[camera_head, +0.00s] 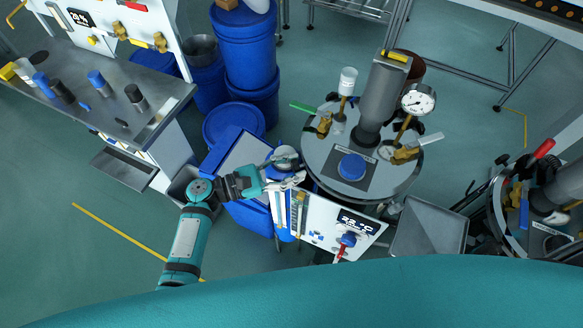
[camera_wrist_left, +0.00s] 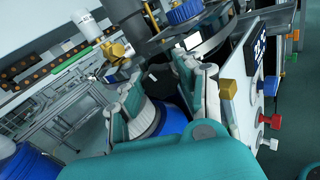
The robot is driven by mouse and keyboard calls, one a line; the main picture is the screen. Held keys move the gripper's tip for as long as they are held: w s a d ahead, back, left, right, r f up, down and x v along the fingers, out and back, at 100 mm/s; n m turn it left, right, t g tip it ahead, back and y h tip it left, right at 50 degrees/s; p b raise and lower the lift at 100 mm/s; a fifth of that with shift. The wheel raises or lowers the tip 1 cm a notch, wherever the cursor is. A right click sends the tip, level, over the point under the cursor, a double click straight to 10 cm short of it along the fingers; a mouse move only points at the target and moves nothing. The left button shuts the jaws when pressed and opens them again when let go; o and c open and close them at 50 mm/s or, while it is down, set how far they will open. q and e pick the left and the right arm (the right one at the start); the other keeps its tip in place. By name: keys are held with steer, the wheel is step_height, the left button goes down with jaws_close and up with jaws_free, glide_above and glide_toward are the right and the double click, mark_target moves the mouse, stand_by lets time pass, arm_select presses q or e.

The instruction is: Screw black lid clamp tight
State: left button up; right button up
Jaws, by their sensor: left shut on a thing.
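My left gripper (camera_head: 296,180) reaches in from the left to the near-left rim of the round steel vessel lid (camera_head: 322,165). In the left wrist view its two fingers stand on either side of a dark part, which looks like the black lid clamp (camera_wrist_left: 163,78), at the edge of the vessel. The gripper is shut on it. The fingers hide much of the clamp, and its tightness cannot be told. My right gripper is in neither view.
The lid carries a blue cap (camera_head: 352,166), a pressure gauge (camera_head: 418,99) and brass valves. A white panel with a display (camera_head: 357,222) stands close to my gripper. Blue drums (camera_head: 246,50) stand behind, and a steel bench (camera_head: 110,75) is at the left.

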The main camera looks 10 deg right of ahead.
arm_select(q)
steer(key=o, duration=1.2)
steer(key=shift+c, duration=0.2)
steer(key=shift+a, duration=0.1)
steer(key=s+a, duration=0.2)
steer(key=a, duration=0.9)
steer(key=shift+s+a, duration=0.2)
steer(key=shift+a, duration=0.15)
steer(key=shift+c, duration=0.3)
